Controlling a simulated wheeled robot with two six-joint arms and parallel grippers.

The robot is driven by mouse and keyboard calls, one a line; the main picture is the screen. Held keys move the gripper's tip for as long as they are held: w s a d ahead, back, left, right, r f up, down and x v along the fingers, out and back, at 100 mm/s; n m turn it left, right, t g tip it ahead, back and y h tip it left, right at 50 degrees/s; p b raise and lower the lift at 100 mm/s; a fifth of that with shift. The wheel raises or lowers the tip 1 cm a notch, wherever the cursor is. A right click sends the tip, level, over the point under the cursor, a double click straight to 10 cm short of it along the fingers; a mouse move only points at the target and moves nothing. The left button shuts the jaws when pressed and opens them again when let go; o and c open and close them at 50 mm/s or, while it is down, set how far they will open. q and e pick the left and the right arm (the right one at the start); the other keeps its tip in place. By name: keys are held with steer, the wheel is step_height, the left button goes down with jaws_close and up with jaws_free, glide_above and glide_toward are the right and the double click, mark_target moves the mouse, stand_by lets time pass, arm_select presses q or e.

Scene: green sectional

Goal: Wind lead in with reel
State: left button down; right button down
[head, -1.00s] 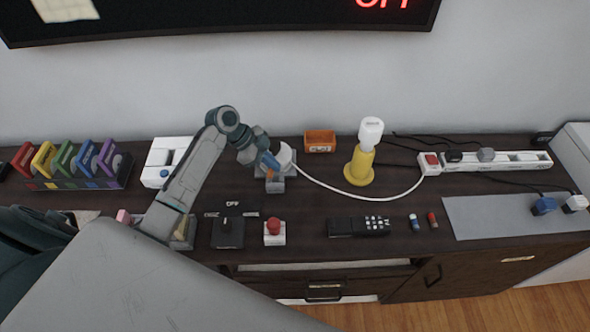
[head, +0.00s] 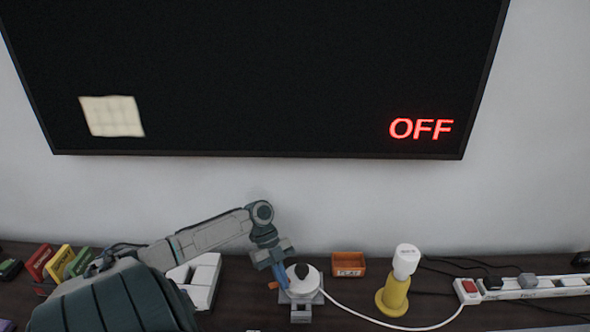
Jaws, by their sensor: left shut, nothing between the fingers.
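The reel (head: 302,273) is a white disc with a dark knob on top, on a grey base (head: 301,314). A white lead (head: 372,319) runs from it, sagging to the right and up to the power strip (head: 530,287). My left gripper (head: 280,277) is at the reel's left edge, pointing down, shut and empty. Its fingertips are small here, and I cannot tell whether they touch the reel. A small orange piece (head: 273,285) shows beside the fingers. My right gripper is not in view.
A yellow stand with a white top (head: 394,296) stands right of the reel, behind the lead. An orange box (head: 348,265) sits behind. A white block (head: 203,282) and coloured cases (head: 60,262) are at left. A screen reading OFF (head: 270,80) hangs above.

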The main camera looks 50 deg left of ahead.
arm_select(q)
steer(key=shift+w+a, duration=0.1)
steer(key=shift+a, duration=0.35)
steer(key=shift+w+a+b, duration=0.3)
steer(key=shift+a+b, duration=0.1)
steer(key=shift+w+a, duration=0.15)
steer(key=shift+a, duration=0.1)
steer(key=shift+w+a, duration=0.15)
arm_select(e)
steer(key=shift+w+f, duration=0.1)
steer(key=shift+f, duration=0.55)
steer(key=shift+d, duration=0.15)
